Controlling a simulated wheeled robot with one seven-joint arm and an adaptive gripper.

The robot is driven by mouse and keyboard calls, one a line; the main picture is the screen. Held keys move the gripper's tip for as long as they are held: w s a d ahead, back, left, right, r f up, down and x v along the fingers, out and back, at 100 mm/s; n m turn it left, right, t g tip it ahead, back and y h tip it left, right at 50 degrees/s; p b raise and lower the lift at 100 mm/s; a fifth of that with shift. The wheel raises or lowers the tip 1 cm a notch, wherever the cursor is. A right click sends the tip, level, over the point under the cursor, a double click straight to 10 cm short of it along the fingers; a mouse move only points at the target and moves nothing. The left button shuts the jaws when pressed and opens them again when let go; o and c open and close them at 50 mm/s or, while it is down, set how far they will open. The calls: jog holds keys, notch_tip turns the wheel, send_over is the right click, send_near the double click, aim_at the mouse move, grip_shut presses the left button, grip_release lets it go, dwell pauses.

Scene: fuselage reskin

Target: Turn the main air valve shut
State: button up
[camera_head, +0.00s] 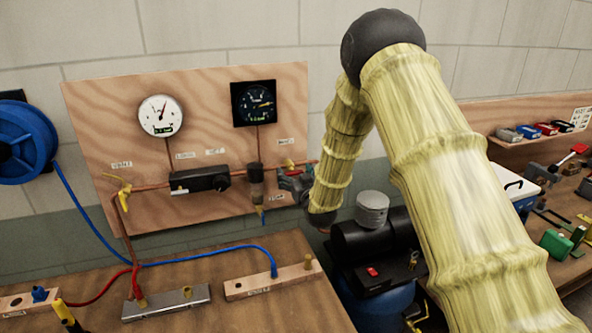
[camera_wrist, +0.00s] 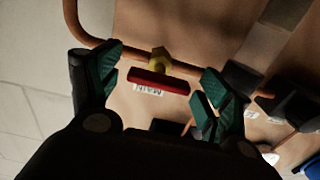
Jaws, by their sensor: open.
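The main air valve shows in the wrist view as a brass body (camera_wrist: 160,60) with a red lever handle (camera_wrist: 158,82). The handle lies roughly along the copper pipe (camera_wrist: 118,48). A small label reading MAIN, upside down in this view, sits on the board beside it. My gripper (camera_wrist: 163,72) is open, one green-padded finger on each side of the valve. The handle lies between the fingers with visible gaps at both ends. In the head view my gripper (camera_head: 294,184) is at the right end of the wooden board and mostly hides the valve.
The board (camera_head: 100,110) carries a white gauge (camera_head: 161,116), a black gauge (camera_head: 254,103), a black regulator (camera_head: 200,180) and a yellow valve (camera_head: 124,192) at left. A blue hose (camera_head: 190,257) crosses the bench. A compressor (camera_head: 370,240) stands below my arm.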

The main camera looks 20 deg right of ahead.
jog(key=shift+w, duration=0.3)
jog(key=shift+s, duration=0.1)
jog(key=shift+c, duration=0.6)
jog(key=c, duration=0.9)
jog(key=shift+d, duration=0.1)
